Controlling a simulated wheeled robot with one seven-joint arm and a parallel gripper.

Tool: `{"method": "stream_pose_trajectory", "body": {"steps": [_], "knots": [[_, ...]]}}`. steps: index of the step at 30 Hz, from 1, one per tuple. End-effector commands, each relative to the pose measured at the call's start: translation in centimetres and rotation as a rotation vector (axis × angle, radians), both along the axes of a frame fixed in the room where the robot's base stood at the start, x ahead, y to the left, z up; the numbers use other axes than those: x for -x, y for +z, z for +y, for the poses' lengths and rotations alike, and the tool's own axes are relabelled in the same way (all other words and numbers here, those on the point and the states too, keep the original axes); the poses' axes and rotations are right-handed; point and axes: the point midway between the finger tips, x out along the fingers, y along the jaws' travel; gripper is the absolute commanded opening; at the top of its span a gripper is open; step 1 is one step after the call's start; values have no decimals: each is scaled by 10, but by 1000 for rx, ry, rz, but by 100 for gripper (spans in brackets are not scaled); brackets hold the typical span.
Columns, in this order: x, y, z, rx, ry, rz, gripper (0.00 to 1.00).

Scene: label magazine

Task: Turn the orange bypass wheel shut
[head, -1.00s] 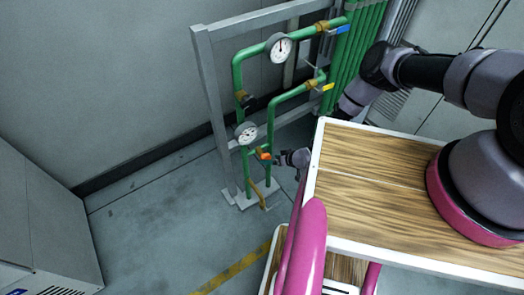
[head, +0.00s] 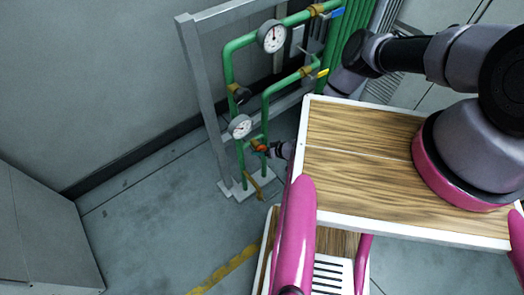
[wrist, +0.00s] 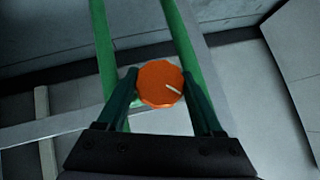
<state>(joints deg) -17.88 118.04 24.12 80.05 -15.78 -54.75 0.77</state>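The orange bypass wheel (wrist: 160,84) is a small round knob with a pale line on its face. In the wrist view it sits between the two fingertips of my gripper (wrist: 160,76), one finger close along each side. I cannot tell if both fingers press on it. In the head view the wheel (head: 259,148) is low on the green pipework, below the lower gauge (head: 240,126). My gripper (head: 271,150) reaches it from the right, partly hidden behind the wooden top.
An upper gauge (head: 272,37), a blue lever (head: 337,13) and a yellow lever (head: 323,73) are on the pipes. A grey frame (head: 205,95) stands behind them. The wooden top (head: 365,135) lies close right.

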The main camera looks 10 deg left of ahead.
Motion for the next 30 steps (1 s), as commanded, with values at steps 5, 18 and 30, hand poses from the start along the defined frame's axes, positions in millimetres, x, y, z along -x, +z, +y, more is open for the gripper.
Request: {"method": "stream_pose_trajectory", "body": {"steps": [5,18,30], "knots": [[-2,0,0,-28,-1,25,12],[-1,-2,-1,-202,2,230,13],[-1,-1,-1,-261,0,307,13]]}}
